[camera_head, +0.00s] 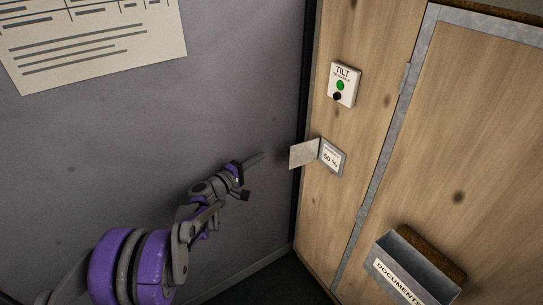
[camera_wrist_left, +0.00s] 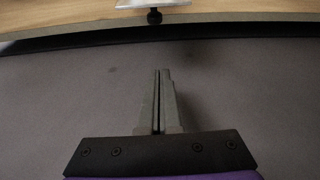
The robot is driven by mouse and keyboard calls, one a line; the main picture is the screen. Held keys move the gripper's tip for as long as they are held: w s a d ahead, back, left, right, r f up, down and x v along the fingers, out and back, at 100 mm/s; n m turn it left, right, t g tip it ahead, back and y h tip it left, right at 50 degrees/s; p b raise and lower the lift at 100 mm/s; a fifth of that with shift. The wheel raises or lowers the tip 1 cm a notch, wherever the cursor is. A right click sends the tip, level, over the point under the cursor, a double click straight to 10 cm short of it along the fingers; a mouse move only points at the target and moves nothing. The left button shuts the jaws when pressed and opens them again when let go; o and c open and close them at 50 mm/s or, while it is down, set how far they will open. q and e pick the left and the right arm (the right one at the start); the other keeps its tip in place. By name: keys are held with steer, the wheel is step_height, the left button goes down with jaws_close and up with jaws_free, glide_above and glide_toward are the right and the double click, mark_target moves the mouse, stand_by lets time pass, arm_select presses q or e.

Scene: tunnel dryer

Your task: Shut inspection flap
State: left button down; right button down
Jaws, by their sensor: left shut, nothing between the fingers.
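The inspection flap (camera_head: 304,153) is a small light metal plate on the wooden panel. It stands swung open to the left of its framed opening, which shows a white label (camera_head: 331,157) reading 50 %. My left gripper (camera_head: 262,155) is to the left of the flap, with a gap between its fingertips and the flap. In the left wrist view its fingers (camera_wrist_left: 162,75) are together with nothing between them. The flap cannot be made out in the wrist view. My right gripper is in neither view.
A white TILT box (camera_head: 343,84) with a green button and black knob is above the flap. A grey DOCUMENTS holder (camera_head: 416,268) sticks out at lower right. A grey wall (camera_head: 200,120) with a paper sheet (camera_head: 95,40) stands behind my left arm.

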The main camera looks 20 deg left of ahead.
mark_target(302, 151)
arm_select(q)
steer(key=x, duration=0.8)
steer(key=shift+w+d+b, duration=0.25)
steer(key=shift+b, duration=0.05)
steer(key=s+d, duration=0.2)
steer(key=d, duration=0.1)
steer(key=shift+s+r, duration=0.1)
steer(key=shift+s, duration=0.15)
steer(key=shift+s+d, duration=0.1)
